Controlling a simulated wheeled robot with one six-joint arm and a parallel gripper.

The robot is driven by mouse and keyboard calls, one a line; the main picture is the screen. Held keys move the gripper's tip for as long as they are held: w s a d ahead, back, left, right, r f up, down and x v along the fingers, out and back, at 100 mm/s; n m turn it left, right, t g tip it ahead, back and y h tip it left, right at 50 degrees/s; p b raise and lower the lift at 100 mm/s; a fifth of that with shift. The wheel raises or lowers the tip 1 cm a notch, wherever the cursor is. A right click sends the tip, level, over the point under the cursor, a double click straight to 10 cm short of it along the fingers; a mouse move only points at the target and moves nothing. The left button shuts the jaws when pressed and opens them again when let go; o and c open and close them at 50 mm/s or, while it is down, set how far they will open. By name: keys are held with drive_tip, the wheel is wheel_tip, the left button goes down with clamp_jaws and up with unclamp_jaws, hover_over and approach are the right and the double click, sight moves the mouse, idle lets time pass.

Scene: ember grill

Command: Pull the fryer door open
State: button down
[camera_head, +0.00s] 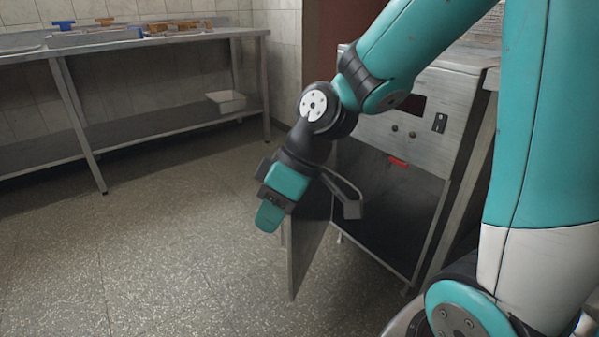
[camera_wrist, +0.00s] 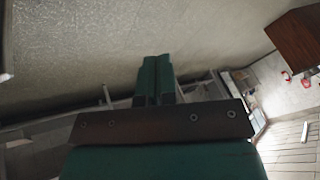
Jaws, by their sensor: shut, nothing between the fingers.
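The fryer (camera_head: 425,115) is a grey metal cabinet with a dark display and knobs at the right of the head view. Its door (camera_head: 308,250) is a flat metal panel swung well out from the front, seen nearly edge-on. The cabinet's dark inside shows to the right of the door. My gripper (camera_head: 268,217) points downward beside the upper left part of the door and covers some of it. In the wrist view its green fingers (camera_wrist: 153,80) are together with nothing between them. I cannot tell whether the gripper touches the door.
A steel table (camera_head: 150,40) with a lower shelf stands along the back left wall. A white tub (camera_head: 227,101) sits on that shelf. Trays and utensils lie on top. The speckled floor left of the door is clear.

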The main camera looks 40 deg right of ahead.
drive_tip(key=w+d+f+t+p, duration=0.2)
drive_tip(key=d+p, duration=0.1)
drive_tip(key=d, duration=0.5)
drive_tip(key=w+d+f+m+t+p, duration=0.1)
drive_tip(key=w+d+t+p, duration=0.15)
drive_tip(key=d, duration=0.65)
drive_tip(key=w+d+f+t+p, duration=0.2)
drive_tip(key=d, duration=0.6)
drive_tip(key=w+r+b+x, duration=0.1)
drive_tip(key=r+x, duration=0.1)
drive_tip(key=x, duration=1.1)
drive_tip(key=shift+w+a+h, duration=0.25)
drive_tip(key=shift+w+h, duration=0.05)
drive_tip(key=shift+w, duration=0.15)
drive_tip(key=shift+f, duration=0.1)
